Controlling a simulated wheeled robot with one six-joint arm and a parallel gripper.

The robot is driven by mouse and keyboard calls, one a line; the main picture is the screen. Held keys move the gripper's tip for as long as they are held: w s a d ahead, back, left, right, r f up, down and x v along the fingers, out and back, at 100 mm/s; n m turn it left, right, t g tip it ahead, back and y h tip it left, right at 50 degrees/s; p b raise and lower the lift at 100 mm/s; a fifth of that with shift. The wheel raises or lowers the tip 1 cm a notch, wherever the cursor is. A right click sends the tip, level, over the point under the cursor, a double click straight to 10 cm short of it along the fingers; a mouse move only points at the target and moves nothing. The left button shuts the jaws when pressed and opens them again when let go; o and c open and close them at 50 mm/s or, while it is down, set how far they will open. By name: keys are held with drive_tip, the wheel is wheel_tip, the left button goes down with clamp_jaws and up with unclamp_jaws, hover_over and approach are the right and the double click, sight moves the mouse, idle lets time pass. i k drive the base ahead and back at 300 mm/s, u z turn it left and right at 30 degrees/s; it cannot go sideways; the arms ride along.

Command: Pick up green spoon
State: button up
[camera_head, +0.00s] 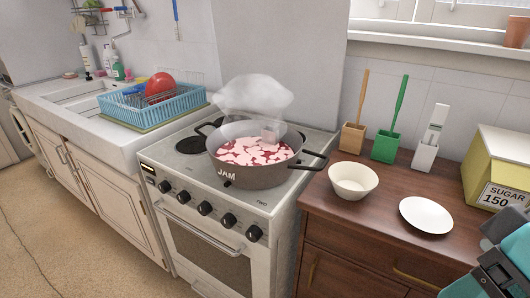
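The green spoon (399,104) stands in a green holder (385,147) on the wooden dresser, its handle pointing up and leaning slightly right. Its lower end is hidden inside the holder. My gripper (492,272) is only partly in view at the bottom right corner, a black and teal shape in front of the dresser's right side. It is well apart from the spoon, nearer the camera and to the right. Its fingers cannot be made out clearly.
A brown spoon in a wooden holder (352,139) stands left of the green one, and a white holder (424,154) right. A cream bowl (352,190) and white plate (426,225) lie in front. A yellow sugar box (480,170) stands right. A steaming jam pot (252,170) sits on the stove.

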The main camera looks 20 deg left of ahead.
sight(405, 81)
drive_tip(key=u, duration=0.05)
drive_tip(key=k, duration=0.5)
drive_tip(key=z, duration=0.5)
drive_tip(key=i, duration=1.35)
drive_tip(key=u, duration=0.7)
